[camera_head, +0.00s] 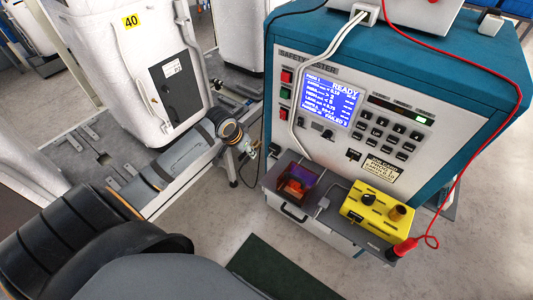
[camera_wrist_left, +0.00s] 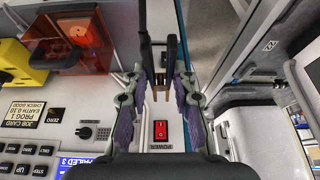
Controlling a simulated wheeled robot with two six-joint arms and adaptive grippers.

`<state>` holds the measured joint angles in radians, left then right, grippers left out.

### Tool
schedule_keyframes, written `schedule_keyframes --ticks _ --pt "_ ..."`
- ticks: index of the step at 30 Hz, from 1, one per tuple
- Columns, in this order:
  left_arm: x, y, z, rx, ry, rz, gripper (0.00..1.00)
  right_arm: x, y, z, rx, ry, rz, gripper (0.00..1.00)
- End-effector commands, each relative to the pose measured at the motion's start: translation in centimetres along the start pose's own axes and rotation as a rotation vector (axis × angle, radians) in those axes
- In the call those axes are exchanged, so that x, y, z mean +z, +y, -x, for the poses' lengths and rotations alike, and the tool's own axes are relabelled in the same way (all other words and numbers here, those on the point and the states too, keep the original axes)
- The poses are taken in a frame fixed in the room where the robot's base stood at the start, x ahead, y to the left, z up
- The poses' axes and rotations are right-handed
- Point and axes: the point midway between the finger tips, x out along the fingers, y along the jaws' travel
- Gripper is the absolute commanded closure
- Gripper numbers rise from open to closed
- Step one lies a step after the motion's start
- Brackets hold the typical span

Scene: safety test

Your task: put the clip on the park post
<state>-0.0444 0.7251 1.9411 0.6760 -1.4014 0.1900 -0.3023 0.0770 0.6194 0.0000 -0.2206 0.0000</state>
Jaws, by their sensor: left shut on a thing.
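My left gripper (camera_head: 248,148) is in front of the tester's left side, left of the shelf. In the left wrist view its fingers (camera_wrist_left: 161,98) are closed on a dark clip with brass-coloured prongs (camera_wrist_left: 161,87). Its exact shape is partly hidden between the fingers. A black cable (camera_head: 240,176) hangs in a loop by the gripper. A yellow box (camera_head: 355,209) on the shelf carries a black knob (camera_head: 368,198) and an orange-brown post (camera_head: 397,212). I cannot tell for sure which is the park post. The clip is apart from the box. My right gripper is out of view.
The tester's panel (camera_head: 345,120) rises behind. A white appliance (camera_head: 130,60) stands left.

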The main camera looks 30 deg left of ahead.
Motion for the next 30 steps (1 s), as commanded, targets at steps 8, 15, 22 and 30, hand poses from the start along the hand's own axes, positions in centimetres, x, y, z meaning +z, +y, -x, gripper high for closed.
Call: schedule_keyframes --ticks 8,15,22,30 --pt "3.4 -2.8 -16.1 0.003 -0.003 0.004 0.97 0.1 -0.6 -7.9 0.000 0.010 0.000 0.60" --pt "4.6 -2.8 -20.5 0.005 -0.015 -0.022 0.97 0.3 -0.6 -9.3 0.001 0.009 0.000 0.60" --pt "4.2 -2.8 -20.9 0.005 -0.014 -0.023 0.97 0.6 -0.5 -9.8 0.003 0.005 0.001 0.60" --pt "1.9 -2.7 -22.2 0.005 -0.012 -0.022 0.97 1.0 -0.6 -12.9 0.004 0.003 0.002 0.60"
